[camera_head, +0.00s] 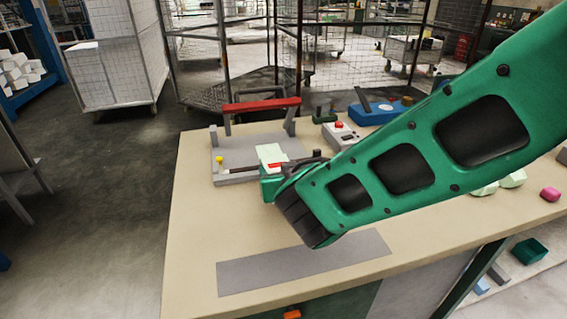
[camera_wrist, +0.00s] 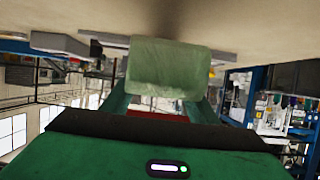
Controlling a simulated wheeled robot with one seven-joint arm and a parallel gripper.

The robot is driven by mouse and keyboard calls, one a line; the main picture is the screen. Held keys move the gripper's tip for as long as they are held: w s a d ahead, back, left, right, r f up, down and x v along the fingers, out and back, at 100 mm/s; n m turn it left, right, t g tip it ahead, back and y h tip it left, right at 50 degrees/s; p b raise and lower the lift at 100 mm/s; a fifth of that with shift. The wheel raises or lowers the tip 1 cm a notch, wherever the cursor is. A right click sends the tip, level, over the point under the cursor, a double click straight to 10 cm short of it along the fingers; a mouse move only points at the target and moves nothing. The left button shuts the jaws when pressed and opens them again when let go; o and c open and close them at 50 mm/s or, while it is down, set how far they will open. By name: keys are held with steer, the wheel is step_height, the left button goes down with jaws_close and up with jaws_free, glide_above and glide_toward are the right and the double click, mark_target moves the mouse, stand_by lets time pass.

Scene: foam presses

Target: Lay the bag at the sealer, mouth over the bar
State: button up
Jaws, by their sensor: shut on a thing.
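The sealer (camera_head: 235,150) stands at the far left part of the bench, a grey base plate with a red lever bar (camera_head: 262,104) raised on posts. A yellow knob (camera_head: 219,160) sits at its left front. The pale green bag (camera_head: 271,154) is above or on the right front part of the sealer plate; I cannot tell whether it touches. My gripper (camera_head: 270,175) is shut on the bag, which also shows between the fingers in the wrist view (camera_wrist: 164,68). My arm and the gripper hide the sealer's right front. The bag's mouth cannot be made out.
A grey mat strip (camera_head: 305,262) lies bare at the bench front. A box with a red button (camera_head: 340,135) and a blue device (camera_head: 378,111) stand behind my arm. The bench's left front is clear.

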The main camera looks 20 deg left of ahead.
steer(key=shift+f, duration=2.35)
steer(key=o, duration=1.1)
